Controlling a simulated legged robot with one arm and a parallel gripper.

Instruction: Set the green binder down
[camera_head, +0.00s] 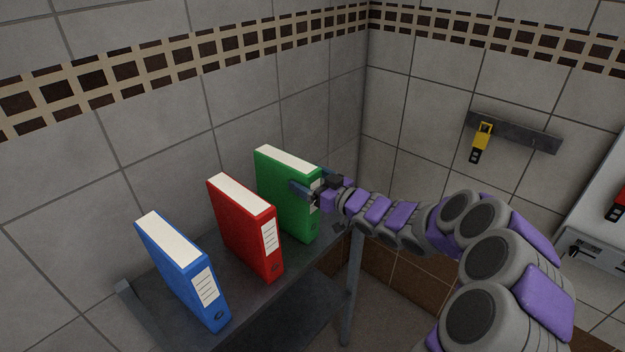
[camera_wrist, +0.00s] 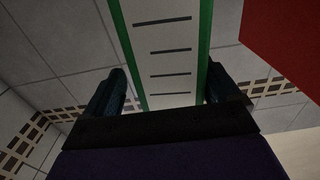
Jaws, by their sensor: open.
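The green binder (camera_head: 287,194) stands upright on a dark grey shelf (camera_head: 240,293), at the right end of a row of binders. My gripper (camera_head: 308,188) is at the binder's spine, with its fingers around the upper part of it. In the wrist view the green binder's spine with its white label (camera_wrist: 165,50) lies between the two open fingers (camera_wrist: 165,92). A small gap shows beside the left finger; whether the right finger touches the binder I cannot tell. The binder's right face is partly hidden by my gripper.
A red binder (camera_head: 243,228) and a blue binder (camera_head: 180,270) stand upright on the same shelf to the left, with gaps between them. Tiled walls meet behind the shelf. A yellow-and-black item (camera_head: 482,142) hangs on a grey wall bar (camera_head: 520,134) at the right.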

